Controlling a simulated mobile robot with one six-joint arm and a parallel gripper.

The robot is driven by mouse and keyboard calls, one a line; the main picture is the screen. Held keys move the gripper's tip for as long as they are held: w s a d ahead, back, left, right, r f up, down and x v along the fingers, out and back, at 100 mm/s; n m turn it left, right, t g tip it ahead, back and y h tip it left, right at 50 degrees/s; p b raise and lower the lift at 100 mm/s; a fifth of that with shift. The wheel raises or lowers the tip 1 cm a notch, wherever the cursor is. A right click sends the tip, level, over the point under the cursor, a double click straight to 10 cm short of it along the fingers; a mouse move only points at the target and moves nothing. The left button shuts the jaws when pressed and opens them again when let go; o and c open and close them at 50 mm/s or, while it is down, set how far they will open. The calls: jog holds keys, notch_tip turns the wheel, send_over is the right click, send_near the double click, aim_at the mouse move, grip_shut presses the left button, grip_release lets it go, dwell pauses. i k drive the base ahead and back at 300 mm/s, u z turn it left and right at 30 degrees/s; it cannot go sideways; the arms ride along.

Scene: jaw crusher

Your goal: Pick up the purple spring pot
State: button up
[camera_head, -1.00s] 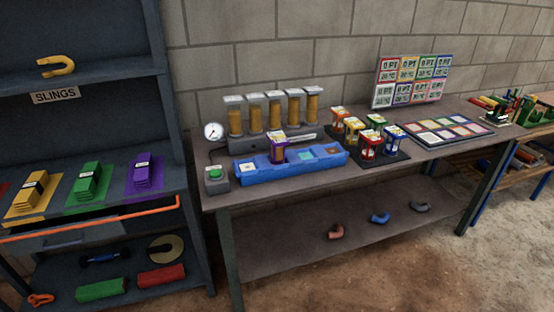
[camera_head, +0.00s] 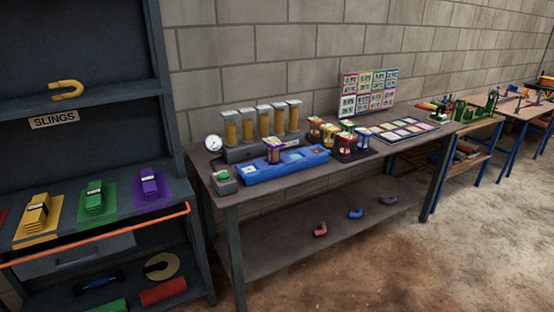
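Nothing touches the purple pot from above. My gripper is not in view.
A button box (camera_head: 223,182) stands left of the blue block, with a gauge (camera_head: 213,143) and amber cylinders (camera_head: 263,124) behind. A shelf rack (camera_head: 118,205) stands at left. The floor (camera_head: 420,240) in front of the bench is clear at right.

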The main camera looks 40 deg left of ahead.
aim_at(274, 144)
jog(key=z, duration=0.7)
jog(key=k, duration=0.3)
jog(key=u, duration=2.95)
jog(key=i, duration=1)
jog(key=u, duration=0.05)
jog(key=k, duration=0.2)
jog(key=u, duration=0.05)
